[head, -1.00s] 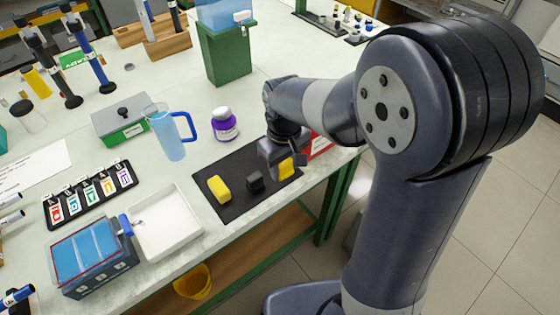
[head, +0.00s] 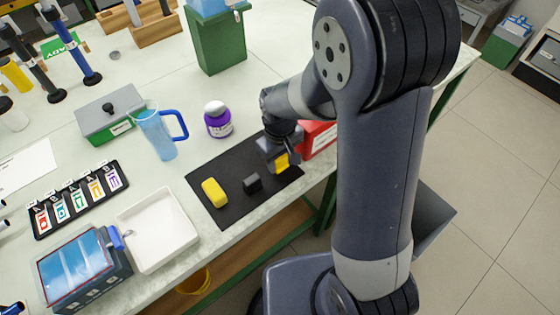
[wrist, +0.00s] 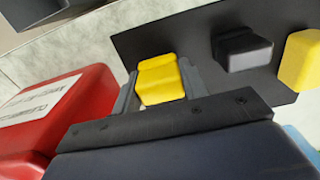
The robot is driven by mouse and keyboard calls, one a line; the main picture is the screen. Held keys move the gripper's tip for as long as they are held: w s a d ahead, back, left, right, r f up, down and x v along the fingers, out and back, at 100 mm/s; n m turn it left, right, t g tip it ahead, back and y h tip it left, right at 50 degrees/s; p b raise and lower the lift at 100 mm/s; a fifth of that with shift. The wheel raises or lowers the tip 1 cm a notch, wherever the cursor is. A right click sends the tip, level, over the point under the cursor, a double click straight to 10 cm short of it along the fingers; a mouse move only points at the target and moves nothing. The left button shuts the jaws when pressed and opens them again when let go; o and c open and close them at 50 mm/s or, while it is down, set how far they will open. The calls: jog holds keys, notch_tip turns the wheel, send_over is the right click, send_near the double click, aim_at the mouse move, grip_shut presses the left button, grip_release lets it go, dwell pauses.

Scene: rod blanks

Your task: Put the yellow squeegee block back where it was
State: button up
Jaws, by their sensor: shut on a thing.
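My gripper (head: 280,158) points down at the right end of a black mat (head: 228,213). It is shut on a yellow squeegee block (head: 282,162). In the wrist view the block (wrist: 160,80) sits between the two grey fingers (wrist: 158,88), over the mat's end. I cannot tell whether it touches the mat. A dark block (head: 252,183) stands at the mat's middle, apart from my gripper. A second yellow block (head: 214,193) lies at the mat's left part. Both also show in the wrist view, the dark one (wrist: 242,48) nearer my fingers than the yellow one (wrist: 302,60).
A red box (head: 318,138) stands close beside my gripper, right of the mat. The table's front edge runs close to the mat.

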jog(key=shift+f, duration=0.75)
jog(key=shift+f, duration=0.2)
jog(key=o, duration=0.9)
jog(key=shift+o, duration=0.2)
jog(key=shift+r, duration=0.15)
notch_tip(320, 180, up, 12)
jog(key=shift+r, duration=0.1)
